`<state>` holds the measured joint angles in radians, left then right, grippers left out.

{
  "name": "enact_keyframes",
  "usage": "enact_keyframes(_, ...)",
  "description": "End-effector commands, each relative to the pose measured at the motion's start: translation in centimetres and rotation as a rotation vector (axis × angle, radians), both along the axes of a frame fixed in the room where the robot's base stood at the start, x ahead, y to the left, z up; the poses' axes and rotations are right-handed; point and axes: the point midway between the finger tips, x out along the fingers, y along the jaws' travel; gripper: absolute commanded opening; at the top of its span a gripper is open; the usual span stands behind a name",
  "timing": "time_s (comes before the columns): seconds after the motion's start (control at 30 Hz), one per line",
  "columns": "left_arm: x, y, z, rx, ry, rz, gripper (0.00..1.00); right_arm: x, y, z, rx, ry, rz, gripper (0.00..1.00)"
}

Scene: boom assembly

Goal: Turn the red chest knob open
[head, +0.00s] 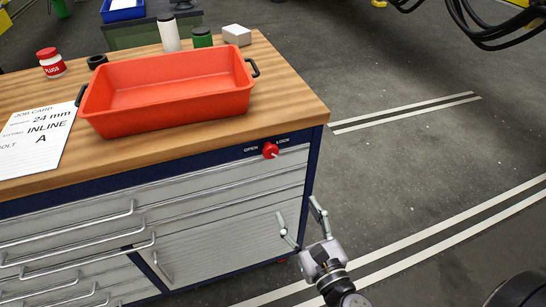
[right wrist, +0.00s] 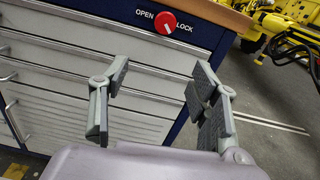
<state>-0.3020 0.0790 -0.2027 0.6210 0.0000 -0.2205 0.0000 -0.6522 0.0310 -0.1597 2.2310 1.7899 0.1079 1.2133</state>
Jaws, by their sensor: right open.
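The red chest knob (head: 270,150) sits on the dark blue top band of the chest, near its right corner, between the printed words OPEN and LOCK. In the right wrist view the knob (right wrist: 165,22) shows face-on, with a white mark pointing down and right toward LOCK. My right gripper (head: 298,222) is open and empty, below and to the right of the knob, in front of the chest and apart from it. In the right wrist view its fingers (right wrist: 158,100) are spread wide with the knob beyond them. My left gripper does not show.
On the chest's wooden top stand an orange-red tray (head: 165,122), a job card (head: 36,138), a red-lidded jar (head: 51,63), a white bottle (head: 168,34) and a white box (head: 237,35). Drawer handles (head: 80,263) stick out at the front left. The floor to the right is open.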

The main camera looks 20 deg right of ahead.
Motion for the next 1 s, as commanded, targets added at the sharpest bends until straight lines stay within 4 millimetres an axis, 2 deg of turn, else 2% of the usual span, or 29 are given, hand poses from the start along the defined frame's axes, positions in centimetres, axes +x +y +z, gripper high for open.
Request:
enact_keyframes(0.1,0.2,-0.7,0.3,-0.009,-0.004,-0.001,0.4,0.1,-0.2,1.5,0.067,-0.018,-0.009,0.56)
enact_keyframes(0.27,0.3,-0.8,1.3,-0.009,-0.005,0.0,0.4,1.7,-0.2,1.9,0.073,-0.02,-0.008,0.56)
enact_keyframes(0.63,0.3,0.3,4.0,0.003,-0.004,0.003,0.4,8.8,0.1,1.9,0.068,-0.021,-0.008,0.56)
enact_keyframes(1.0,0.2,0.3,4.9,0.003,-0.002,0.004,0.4,15.5,0.3,1.5,0.069,-0.019,-0.009,0.56)
